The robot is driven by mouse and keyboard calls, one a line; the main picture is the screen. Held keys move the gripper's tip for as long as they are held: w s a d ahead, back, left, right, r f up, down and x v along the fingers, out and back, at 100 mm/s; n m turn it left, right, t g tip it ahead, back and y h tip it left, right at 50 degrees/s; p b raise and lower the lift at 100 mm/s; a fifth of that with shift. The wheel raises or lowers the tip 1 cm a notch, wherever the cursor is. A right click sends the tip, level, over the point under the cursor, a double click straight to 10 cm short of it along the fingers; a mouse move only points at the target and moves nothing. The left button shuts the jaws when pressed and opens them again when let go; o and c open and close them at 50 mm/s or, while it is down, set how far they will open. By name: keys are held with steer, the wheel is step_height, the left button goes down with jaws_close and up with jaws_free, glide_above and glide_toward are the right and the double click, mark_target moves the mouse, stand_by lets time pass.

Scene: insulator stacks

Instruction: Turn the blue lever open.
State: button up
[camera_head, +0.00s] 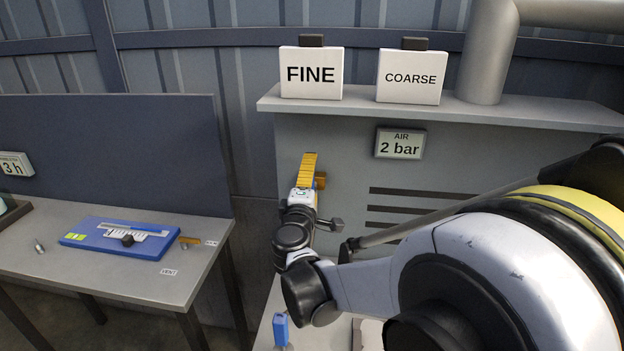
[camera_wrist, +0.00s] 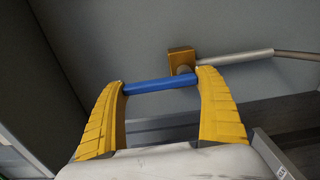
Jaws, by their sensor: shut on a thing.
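The blue lever (camera_wrist: 160,84) is a round bar that runs crosswise from one fingertip of my gripper (camera_wrist: 161,79) to the other in the wrist view. Its right end is by the brass valve block (camera_wrist: 182,60), which is on a grey wall with a grey pipe (camera_wrist: 235,58) leading right. My gripper has yellow ribbed fingers, spaced apart with the lever held between their tips. In the head view my gripper (camera_head: 308,160) is up against the grey cabinet front, with brass (camera_head: 321,179) just beside it. The lever itself is hidden there.
FINE (camera_head: 312,75) and COARSE (camera_head: 411,78) signs stand on the cabinet shelf (camera_head: 440,113). An AIR 2 bar plate (camera_head: 400,143) is below. A blue-topped item (camera_head: 280,328) stands low in front. A table (camera_head: 130,275) at left carries a blue board (camera_head: 115,238).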

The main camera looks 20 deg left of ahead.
stand_by(0.3)
steer(key=o, duration=1.3)
steer(key=shift+s, duration=0.1)
steer(key=shift+c, duration=0.2)
steer(key=shift+s, duration=0.1)
steer(key=v, duration=1.2)
